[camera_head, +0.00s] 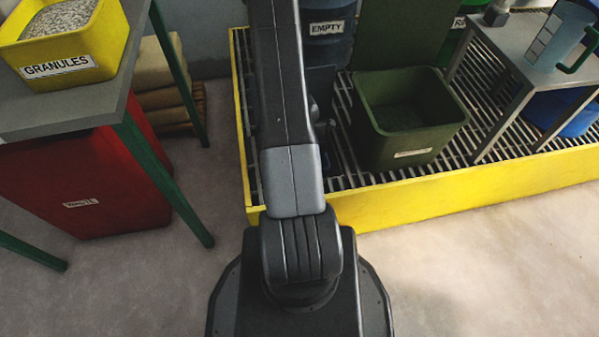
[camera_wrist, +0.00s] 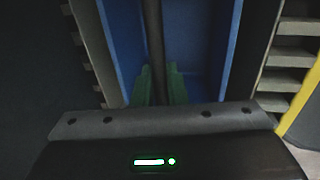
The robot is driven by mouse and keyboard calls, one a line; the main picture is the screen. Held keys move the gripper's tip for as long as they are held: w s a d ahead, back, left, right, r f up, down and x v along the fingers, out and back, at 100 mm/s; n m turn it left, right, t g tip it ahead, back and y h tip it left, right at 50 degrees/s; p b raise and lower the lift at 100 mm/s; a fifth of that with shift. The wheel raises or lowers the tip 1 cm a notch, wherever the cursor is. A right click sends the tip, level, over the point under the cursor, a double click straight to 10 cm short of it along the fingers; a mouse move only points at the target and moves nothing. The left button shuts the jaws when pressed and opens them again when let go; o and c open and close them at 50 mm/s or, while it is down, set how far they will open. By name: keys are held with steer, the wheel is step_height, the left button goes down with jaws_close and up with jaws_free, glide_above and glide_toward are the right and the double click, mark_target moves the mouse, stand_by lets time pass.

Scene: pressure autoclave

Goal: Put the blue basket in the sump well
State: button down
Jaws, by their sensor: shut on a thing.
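The blue basket (camera_wrist: 124,45) fills the middle of the wrist view, its blue walls on both sides of a dark bar that looks like its handle (camera_wrist: 153,40). My gripper (camera_wrist: 160,85) is shut on this bar, with a green finger on each side of it. Slatted grating shows past both sides of the basket; I cannot tell whether the basket touches it. I cannot make out the sump well in either view.
A yellow-rimmed grated platform (camera_head: 430,208) holds a green open bin (camera_head: 400,147), a blue drum labelled EMPTY (camera_head: 327,50) and a grey stand (camera_head: 510,60) with a jug (camera_head: 560,38). At left are a table (camera_head: 60,115) with a yellow GRANULES tub (camera_head: 75,65) and a red bin (camera_head: 95,180).

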steer(key=shift+f+b, duration=2.05)
steer(key=shift+f, duration=1.9)
steer(key=c, duration=1.5)
jaws_free()
steer(key=shift+o, duration=0.2)
steer(key=s+r+p, duration=0.3)
steer(key=r+p, duration=0.3)
steer(key=r, duration=0.7)
steer(key=shift+s+d, duration=0.15)
steer(key=shift+d, duration=0.1)
steer(key=shift+r, duration=0.1)
